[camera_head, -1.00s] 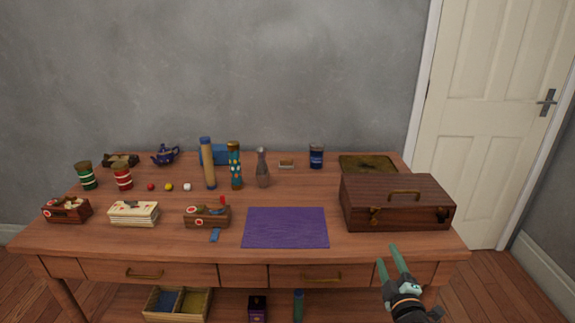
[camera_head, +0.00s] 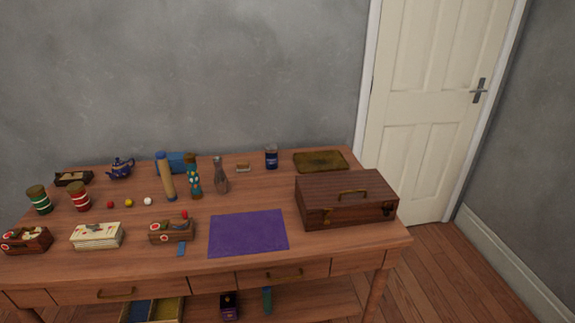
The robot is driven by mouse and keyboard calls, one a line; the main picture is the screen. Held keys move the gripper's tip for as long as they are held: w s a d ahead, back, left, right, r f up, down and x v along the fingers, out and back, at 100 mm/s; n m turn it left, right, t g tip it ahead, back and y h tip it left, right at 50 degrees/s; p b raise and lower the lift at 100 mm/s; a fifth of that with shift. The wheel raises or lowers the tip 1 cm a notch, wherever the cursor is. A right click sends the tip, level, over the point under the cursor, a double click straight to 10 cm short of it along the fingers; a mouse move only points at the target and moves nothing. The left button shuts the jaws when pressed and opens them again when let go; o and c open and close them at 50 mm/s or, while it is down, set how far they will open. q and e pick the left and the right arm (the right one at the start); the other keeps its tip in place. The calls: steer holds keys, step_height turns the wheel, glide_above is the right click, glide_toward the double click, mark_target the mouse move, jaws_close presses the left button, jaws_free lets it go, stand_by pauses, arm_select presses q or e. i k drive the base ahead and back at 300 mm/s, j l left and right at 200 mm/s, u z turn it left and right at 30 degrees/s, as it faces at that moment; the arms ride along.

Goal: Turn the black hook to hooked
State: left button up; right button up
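I cannot make out a black hook for certain. A closed dark wooden case (camera_head: 345,187) stands at the right end of the table. It has a brass handle on its lid and small dark brass-toned fittings on its front, one near the left corner (camera_head: 327,216) and one near the right (camera_head: 386,209). They are too small to tell whether either is a hook or how it is turned. Neither of my grippers is in view.
A purple mat (camera_head: 248,233) lies left of the case. A brown tray (camera_head: 320,161) lies behind it. A dark blue jar (camera_head: 271,157), a glass vase (camera_head: 220,176) and several small boxes and jars fill the left side. Open floor (camera_head: 440,275) is right of the table (camera_head: 300,246).

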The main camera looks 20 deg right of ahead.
mark_target(386, 213)
steer(key=z, duration=1.1)
steer(key=k+l+u, duration=0.1)
steer(key=l, duration=0.15)
steer(key=k+l+u, duration=0.1)
steer(key=l, duration=0.1)
